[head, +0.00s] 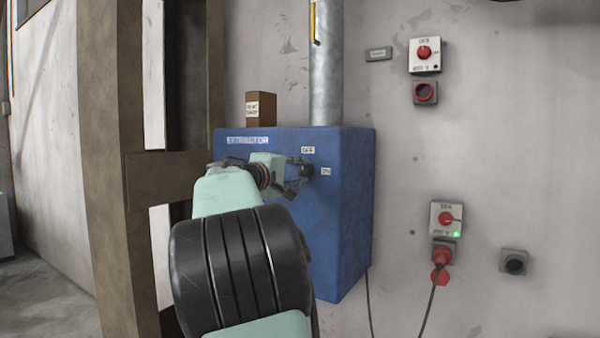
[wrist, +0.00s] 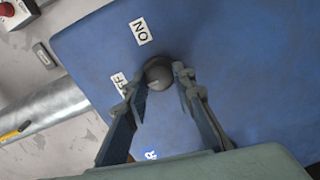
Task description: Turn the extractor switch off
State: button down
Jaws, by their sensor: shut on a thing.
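The extractor is a blue box (head: 345,215) on the wall with a label on its front. Its switch is a dark round knob (wrist: 158,70), with an OFF label (head: 308,150) above it and an ON label (head: 326,171) to its right in the head view. My gripper (head: 298,177) is at the knob. In the wrist view my gripper's fingers (wrist: 159,84) are shut on the knob, one on each side. The ON label (wrist: 141,31) is clear there; the OFF label (wrist: 118,83) is partly hidden by a finger. I cannot tell which label the knob points to.
A metal duct (head: 327,70) rises from the box, and a small brown block (head: 261,109) stands on top. A brown post (head: 120,150) is at left. On the right wall are a upper red-knob switch (head: 424,52) and a lower one (head: 446,218) with a green light and plugged cable.

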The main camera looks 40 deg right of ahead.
jog(key=c, duration=1.6)
grip_release()
jog(key=v, duration=1.2)
